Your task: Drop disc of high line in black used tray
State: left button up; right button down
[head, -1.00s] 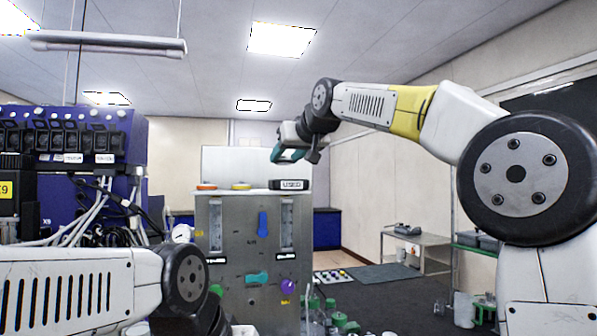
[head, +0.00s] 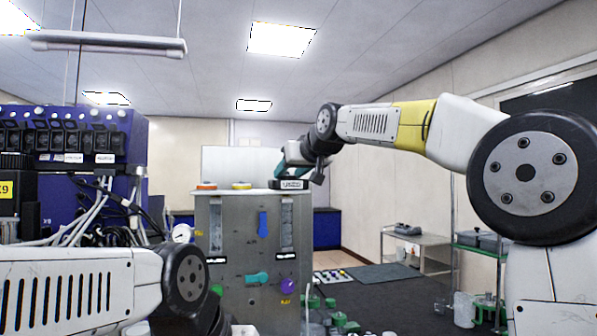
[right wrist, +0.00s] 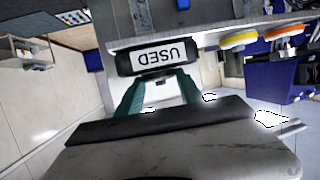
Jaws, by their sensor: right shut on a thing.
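The black used tray (head: 291,184), marked USED, sits at the right end of the top of the grey panel cabinet (head: 228,222). It fills the upper middle of the right wrist view (right wrist: 124,64). My right gripper (head: 281,171) is at the tray, its teal fingers (right wrist: 158,88) reaching to the tray's edge. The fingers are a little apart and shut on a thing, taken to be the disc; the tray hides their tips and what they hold. My left gripper is not in view; only its arm shows at lower left.
An orange round piece (head: 206,186) and a yellow one (head: 241,186) sit left of the tray on the cabinet top. Blue, teal and purple valve handles (head: 263,224) stick out of its front. A purple-blue rack with cables (head: 90,190) stands at left.

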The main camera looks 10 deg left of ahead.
jog(key=shift+f, duration=0.55)
jog(key=c, duration=0.7)
grip_release()
jog(key=shift+f, duration=0.2)
jog(key=shift+c, duration=0.2)
jog(key=shift+r, duration=0.3)
jog(key=r+v, duration=0.1)
jog(key=v, duration=1.1)
jog(key=shift+r, duration=0.15)
jog(key=s+d+f+m+g+h, duration=0.1)
jog(key=s+d+f+m+h, duration=0.1)
jog(key=s+d+f, duration=0.5)
jog(key=s+d+f+m+g+h, duration=0.1)
jog(key=s+d+f, duration=0.5)
jog(key=f, duration=1.2)
jog(key=s+d+f+m+g+h, duration=0.2)
jog(key=s+d+f+m+g, duration=0.1)
jog(key=s+d+f, duration=0.4)
jog(key=s+f, duration=0.3)
jog(key=f, duration=0.2)
jog(key=shift+s+d+f+h, duration=0.25)
jog(key=shift+d+f+h, duration=0.05)
jog(key=shift+d+f, duration=0.05)
